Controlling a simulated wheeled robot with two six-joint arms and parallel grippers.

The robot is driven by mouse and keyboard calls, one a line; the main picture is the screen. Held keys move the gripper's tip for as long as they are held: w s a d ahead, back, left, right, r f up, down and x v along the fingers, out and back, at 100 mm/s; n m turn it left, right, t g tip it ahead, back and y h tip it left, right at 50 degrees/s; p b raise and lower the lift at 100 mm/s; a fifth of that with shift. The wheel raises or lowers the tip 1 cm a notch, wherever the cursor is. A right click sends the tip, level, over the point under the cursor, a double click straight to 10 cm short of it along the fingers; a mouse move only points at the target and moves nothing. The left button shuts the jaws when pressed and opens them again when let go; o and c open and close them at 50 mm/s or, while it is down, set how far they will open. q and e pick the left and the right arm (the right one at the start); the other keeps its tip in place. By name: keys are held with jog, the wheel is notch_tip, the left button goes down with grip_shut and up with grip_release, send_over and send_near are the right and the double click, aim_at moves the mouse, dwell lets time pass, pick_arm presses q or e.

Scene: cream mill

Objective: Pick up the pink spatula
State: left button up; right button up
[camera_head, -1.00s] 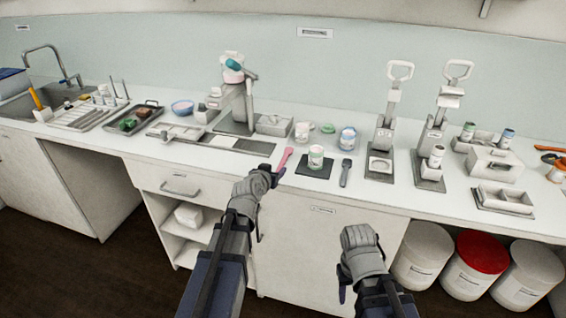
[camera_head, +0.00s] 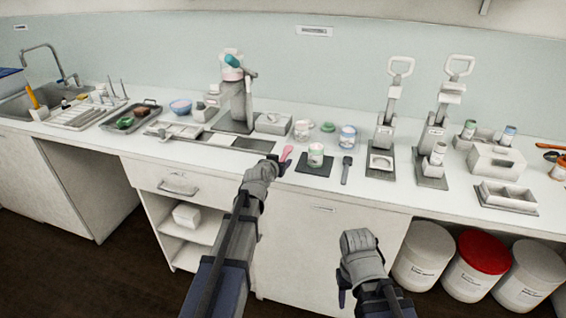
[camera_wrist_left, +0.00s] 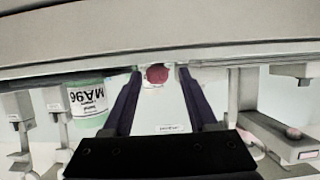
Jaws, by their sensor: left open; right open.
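The pink spatula (camera_head: 287,152) lies on the white counter, left of a dark mat with a labelled jar on it. My left gripper (camera_head: 277,164) is at its near end and hides part of it. In the left wrist view the jaws (camera_wrist_left: 157,75) are open. A reddish-pink round shape (camera_wrist_left: 157,76) shows between their tips, probably the spatula seen end-on; I cannot tell whether either finger touches it. My right gripper (camera_head: 344,288) is open and empty, low in front of the cabinet, its fingers mostly hidden.
The labelled jar (camera_head: 316,156) stands close to the right of the spatula; it shows upside down in the left wrist view (camera_wrist_left: 88,98). A dark grey tool (camera_head: 346,171) lies beyond it. A mixer-like stand (camera_head: 236,100) is behind on the left. Lidded tubs (camera_head: 478,265) stand below the counter.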

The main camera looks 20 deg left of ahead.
pick_arm(q)
grip_shut()
dwell(0.4)
